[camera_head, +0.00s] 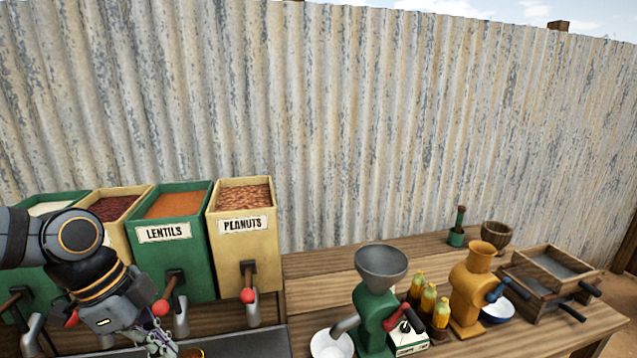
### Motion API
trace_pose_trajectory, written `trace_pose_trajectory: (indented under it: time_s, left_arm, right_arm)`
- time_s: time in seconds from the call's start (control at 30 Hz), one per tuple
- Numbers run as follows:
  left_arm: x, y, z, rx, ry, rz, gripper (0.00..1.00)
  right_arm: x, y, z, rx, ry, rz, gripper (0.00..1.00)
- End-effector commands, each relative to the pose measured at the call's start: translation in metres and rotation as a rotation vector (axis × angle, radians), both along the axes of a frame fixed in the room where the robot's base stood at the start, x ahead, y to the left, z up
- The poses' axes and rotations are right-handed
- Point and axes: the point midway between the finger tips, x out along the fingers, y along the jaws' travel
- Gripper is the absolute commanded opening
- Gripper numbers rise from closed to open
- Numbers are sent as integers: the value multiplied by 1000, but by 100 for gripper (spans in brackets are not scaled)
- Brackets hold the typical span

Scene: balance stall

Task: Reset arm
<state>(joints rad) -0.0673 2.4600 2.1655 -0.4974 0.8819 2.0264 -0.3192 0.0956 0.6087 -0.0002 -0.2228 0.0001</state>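My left arm comes in from the left edge, and my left gripper (160,345) points down at the bottom left, in front of the bins. Its fingers are small and partly cut off by the lower edge, so I cannot tell whether they are open or hold anything. My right gripper is not in view.
The green lentils bin (187,258) and cream peanuts bin (243,196) have lever spouts close to my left arm. A green grinder (373,318), white bowl (331,346), yellow grinder (468,295) and wooden sieves (549,269) stand right. A corrugated wall (330,120) closes the back.

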Motion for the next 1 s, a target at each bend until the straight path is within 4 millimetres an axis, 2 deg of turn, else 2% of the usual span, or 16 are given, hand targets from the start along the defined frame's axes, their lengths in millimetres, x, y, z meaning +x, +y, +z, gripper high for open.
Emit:
trace_pose_trajectory:
  time_s: [0.13,0.27,0.5,0.63,0.73,0.83,0.93,1.0]
  left_arm:
    - [11,-17,-6,-118,-71,-31,0]
    - [23,-34,-10,-233,-155,-53,0]
    - [55,-65,-7,-496,-401,-32,0]
    - [80,-71,0,-641,-597,61,0]
    - [104,-59,1,-723,-786,228,0]
    - [121,-27,-12,-717,-942,475,0]
    - [121,12,-46,-615,-1003,746,0]
    - [110,36,-81,-506,-978,925,0]
  right_arm:
    - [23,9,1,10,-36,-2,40]
    - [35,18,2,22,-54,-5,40]
    - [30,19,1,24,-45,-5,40]
    - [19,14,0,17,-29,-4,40]
    - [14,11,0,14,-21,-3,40]
    - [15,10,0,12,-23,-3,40]
    - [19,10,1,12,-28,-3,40]
    - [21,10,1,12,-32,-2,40]
